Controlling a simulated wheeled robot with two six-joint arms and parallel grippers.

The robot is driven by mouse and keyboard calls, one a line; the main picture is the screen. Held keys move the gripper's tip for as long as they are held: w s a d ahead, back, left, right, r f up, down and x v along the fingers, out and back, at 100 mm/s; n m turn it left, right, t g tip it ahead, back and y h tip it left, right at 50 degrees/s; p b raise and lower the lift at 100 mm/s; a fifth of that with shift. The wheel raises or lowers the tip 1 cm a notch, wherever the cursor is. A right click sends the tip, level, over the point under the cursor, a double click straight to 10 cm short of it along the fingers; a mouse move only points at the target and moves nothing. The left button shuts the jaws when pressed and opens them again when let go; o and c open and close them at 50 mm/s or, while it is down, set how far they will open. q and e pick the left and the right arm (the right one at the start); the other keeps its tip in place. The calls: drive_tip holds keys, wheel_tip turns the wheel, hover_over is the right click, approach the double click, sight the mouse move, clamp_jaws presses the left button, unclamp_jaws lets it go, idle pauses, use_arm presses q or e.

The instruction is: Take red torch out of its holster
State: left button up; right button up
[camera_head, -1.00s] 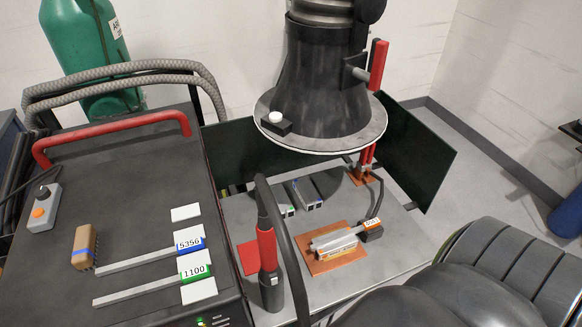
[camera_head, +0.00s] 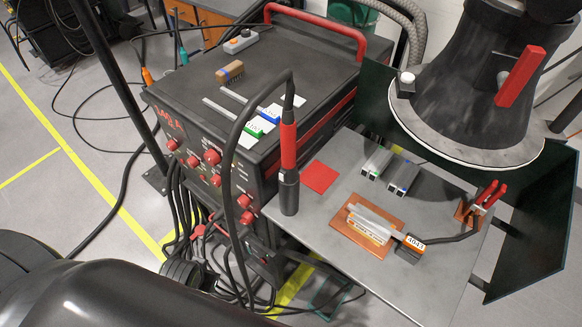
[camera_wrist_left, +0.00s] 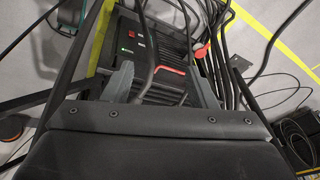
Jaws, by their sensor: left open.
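The red torch (camera_head: 288,145) stands upright in its dark cylindrical holster (camera_head: 288,196) at the table's left edge in the head view. A black cable arches from its top and down to the left. My left gripper (camera_wrist_left: 161,82) is open in the left wrist view, its two grey fingers wide apart. Black cables and a red part show beyond the fingers, and nothing is clearly held. The torch cannot be made out in the wrist view. The left fingers do not show in the head view. My right gripper is not in view.
The welding machine (camera_head: 215,125), with red knobs and handle, stands left of the table (camera_head: 335,265). A dark extraction hood (camera_head: 470,90) hangs over its right side. A copper plate (camera_head: 352,241) and red clamp (camera_head: 485,198) lie there. Cables crowd the floor below the machine.

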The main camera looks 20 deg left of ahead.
use_arm(q)
drive_tip(key=w+d+r+m+t+h, duration=0.1)
drive_tip(key=w+d+r+m+h, duration=0.2)
drive_tip(key=r, duration=0.5)
drive_tip(key=w+d+r+m+h, duration=0.1)
drive_tip(key=r+m+h, duration=0.35)
drive_tip(key=r, duration=0.35)
drive_tip(key=w+d+r+m+t+h, duration=0.1)
drive_tip(key=w+d+r+m+h, duration=0.15)
drive_tip(key=r+m, duration=0.4)
drive_tip(key=w+a+r+t+h, duration=0.15)
drive_tip(key=w+r, duration=0.25)
drive_tip(key=r, duration=0.6)
drive_tip(key=w+a+r+g+h, duration=0.1)
drive_tip(key=w+a+r+h, duration=0.2)
drive_tip(key=r, duration=0.7)
drive_tip(key=w+r+b+x, duration=0.1)
drive_tip(key=b+x, duration=0.2)
drive_tip(key=x, duration=1.1)
drive_tip(key=shift+r+t, duration=0.2)
drive_tip(key=shift+t, duration=0.15)
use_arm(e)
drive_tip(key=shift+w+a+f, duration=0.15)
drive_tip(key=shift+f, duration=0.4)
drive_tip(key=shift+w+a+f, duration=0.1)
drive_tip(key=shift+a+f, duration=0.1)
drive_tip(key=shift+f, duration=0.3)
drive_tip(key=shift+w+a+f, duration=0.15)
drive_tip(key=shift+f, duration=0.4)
